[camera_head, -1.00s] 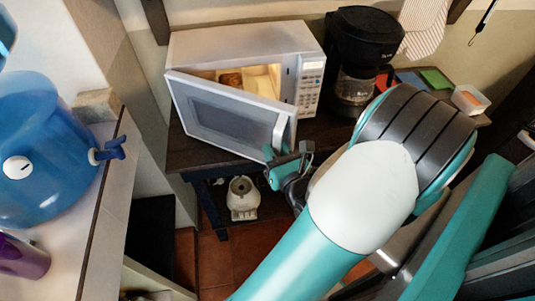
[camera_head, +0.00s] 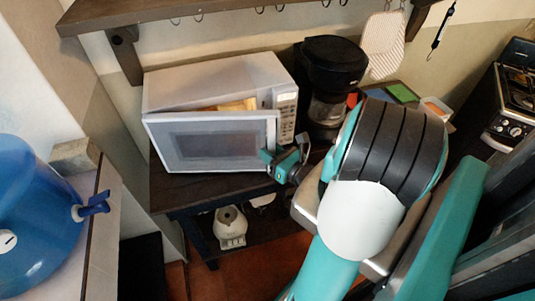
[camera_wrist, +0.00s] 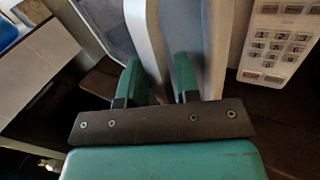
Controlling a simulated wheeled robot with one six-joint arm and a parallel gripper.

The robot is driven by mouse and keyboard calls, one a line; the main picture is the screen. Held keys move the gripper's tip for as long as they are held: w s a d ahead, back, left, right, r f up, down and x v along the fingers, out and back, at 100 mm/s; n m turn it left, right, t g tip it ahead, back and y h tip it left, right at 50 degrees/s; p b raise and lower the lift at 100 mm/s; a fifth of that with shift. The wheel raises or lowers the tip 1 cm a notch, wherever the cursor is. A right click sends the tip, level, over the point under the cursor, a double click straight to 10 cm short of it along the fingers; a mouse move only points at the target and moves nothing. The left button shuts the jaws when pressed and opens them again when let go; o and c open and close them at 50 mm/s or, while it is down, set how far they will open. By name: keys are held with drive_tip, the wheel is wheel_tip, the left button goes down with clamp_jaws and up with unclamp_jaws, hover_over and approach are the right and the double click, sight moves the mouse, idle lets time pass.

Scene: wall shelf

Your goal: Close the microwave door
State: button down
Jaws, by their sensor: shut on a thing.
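The white microwave (camera_head: 215,82) stands on a dark table, its front facing me. Its door (camera_head: 212,142) is hinged at the left and stands partly open, with the lit inside showing above its top edge. My gripper (camera_head: 284,162) is at the door's free right edge. In the wrist view, my gripper's two teal fingers (camera_wrist: 156,82) sit on either side of the light door edge or handle (camera_wrist: 150,40) and are shut on it. The keypad panel (camera_wrist: 276,42) shows to the right of the fingers, apart from the door.
A black coffee maker (camera_head: 331,85) stands right of the microwave. A wall shelf (camera_head: 150,12) with hooks hangs above. A blue water jug (camera_head: 30,215) is on the left counter, and a white appliance (camera_head: 230,228) sits below the table. A stove (camera_head: 510,95) is at the far right.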

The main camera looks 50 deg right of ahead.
drive_tip(key=shift+w+d+f, duration=0.2)
drive_tip(key=shift+d, duration=0.05)
idle(0.3)
drive_tip(key=c, duration=1.2)
unclamp_jaws()
drive_tip(key=shift+s, duration=0.1)
